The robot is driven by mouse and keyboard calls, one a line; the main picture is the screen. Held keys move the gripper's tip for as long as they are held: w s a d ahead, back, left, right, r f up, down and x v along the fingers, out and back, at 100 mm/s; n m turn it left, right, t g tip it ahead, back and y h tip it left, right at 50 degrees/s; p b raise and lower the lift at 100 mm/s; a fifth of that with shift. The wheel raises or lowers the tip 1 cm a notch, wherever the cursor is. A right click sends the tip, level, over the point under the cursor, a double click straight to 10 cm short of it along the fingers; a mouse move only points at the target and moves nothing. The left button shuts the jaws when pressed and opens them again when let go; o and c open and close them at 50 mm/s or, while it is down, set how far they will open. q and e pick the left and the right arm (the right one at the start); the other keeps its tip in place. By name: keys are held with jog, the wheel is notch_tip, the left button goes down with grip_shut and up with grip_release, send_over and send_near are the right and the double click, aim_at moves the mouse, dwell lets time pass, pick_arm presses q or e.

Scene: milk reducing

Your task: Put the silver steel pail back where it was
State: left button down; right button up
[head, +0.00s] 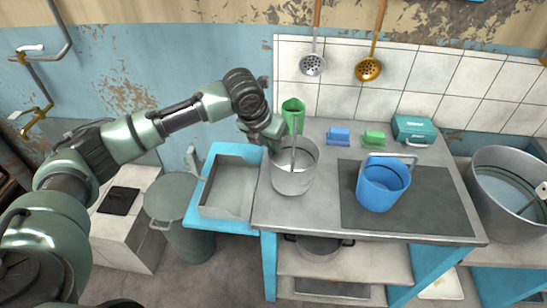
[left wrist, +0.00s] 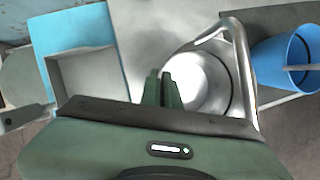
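The silver steel pail (head: 293,182) is upright at the left end of the counter (head: 325,215), left of the dark mat. Its bail handle is raised in the head view; I cannot tell whether its base touches the counter. In the left wrist view the pail (left wrist: 212,82) shows from above, with its handle arching to the right. My left gripper (head: 277,134) is at the pail's back-left rim. In the left wrist view its green fingers (left wrist: 162,88) are close together and look shut on the rim. My right gripper is not in view.
A blue bucket (head: 383,187) stands on the dark mat (head: 435,205). A green cup (head: 293,106), blue and green sponges and a teal box (head: 414,128) are along the back. A sink basin (head: 228,207) lies left; a large pot (head: 508,215) stands right.

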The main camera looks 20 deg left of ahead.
pick_arm(q)
jog(key=shift+f, duration=2.5)
jog(key=c, duration=1.7)
grip_release()
jog(key=shift+f, duration=0.1)
send_near(273, 158)
jog(key=shift+w+a+r, duration=0.1)
jog(key=shift+a+r, duration=0.25)
jog(key=shift+f, duration=0.1)
